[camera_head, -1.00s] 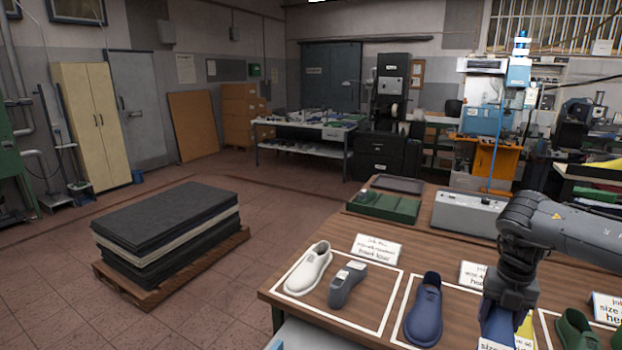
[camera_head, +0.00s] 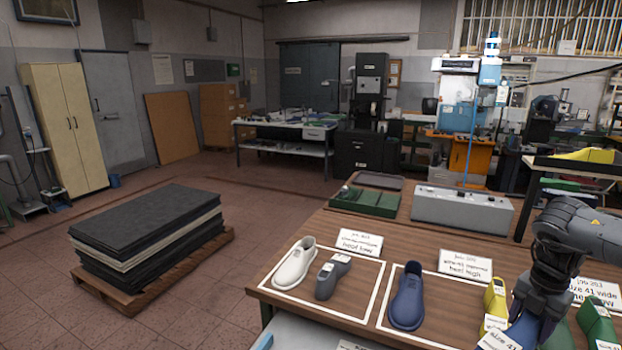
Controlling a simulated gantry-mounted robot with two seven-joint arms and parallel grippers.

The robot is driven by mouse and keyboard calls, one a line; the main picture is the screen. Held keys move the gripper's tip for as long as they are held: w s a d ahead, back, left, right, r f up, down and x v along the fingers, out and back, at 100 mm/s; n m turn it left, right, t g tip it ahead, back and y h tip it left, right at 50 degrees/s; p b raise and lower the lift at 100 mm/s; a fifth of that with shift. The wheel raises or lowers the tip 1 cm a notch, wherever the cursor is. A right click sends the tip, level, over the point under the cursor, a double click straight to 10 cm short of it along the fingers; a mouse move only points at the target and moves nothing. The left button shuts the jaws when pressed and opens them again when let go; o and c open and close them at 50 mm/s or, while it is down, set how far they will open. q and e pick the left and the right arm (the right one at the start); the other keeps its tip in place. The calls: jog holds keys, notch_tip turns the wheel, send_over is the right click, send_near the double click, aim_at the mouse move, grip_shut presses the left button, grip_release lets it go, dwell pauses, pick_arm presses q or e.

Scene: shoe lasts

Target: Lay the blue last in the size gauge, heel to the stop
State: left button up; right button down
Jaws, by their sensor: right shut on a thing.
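My right gripper (camera_head: 538,312) is low at the right front of the bench, with its arm coming in from the right. It is shut on the blue last (camera_head: 522,333), which hangs below it, partly hidden by the gripper and cut by the frame's bottom edge. A white size tag (camera_head: 498,341) shows beside the last. I cannot tell for sure which thing is the size gauge; a long grey box (camera_head: 462,209) stands at the back of the bench. My left gripper is not in view.
White outlined areas on the wooden bench (camera_head: 290,232) hold a white shoe (camera_head: 295,264), a grey last (camera_head: 332,276) and a blue shoe (camera_head: 407,298). A yellow last (camera_head: 494,303) and a green shoe (camera_head: 597,325) flank the gripper. Cards and a green tray (camera_head: 365,201) stand behind.

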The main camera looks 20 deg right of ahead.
jog(key=s+a+f+m, duration=0.1)
jog(key=s+f+m, duration=0.2)
jog(key=f+m, duration=0.25)
jog(key=s+a+f+m, duration=0.2)
jog(key=s+f+m, duration=0.2)
jog(key=f, duration=0.2)
jog(key=w+a+f+m, duration=0.2)
jog(key=a+f+m, duration=0.1)
jog(key=a+f, duration=0.25)
jog(key=w+a+f+m, duration=0.15)
jog(key=w+a, duration=0.25)
jog(key=a, duration=0.7)
jog(key=w+a+f+m, duration=0.15)
jog(key=w+a, duration=0.25)
jog(key=a, duration=0.6)
jog(key=w+a+r+m, duration=0.2)
jog(key=a+r, duration=0.2)
jog(key=a, duration=0.3)
jog(key=w+a+r+m, duration=0.1)
jog(key=w+a+r, duration=0.2)
jog(key=a+r, duration=0.3)
notch_tip(320, 180, down, 8)
jog(key=a+b, duration=0.1)
jog(key=b, duration=0.6)
notch_tip(320, 180, up, 29)
jog(key=s+p, duration=0.2)
jog(key=p, duration=3.6)
jog(key=shift+f, duration=0.2)
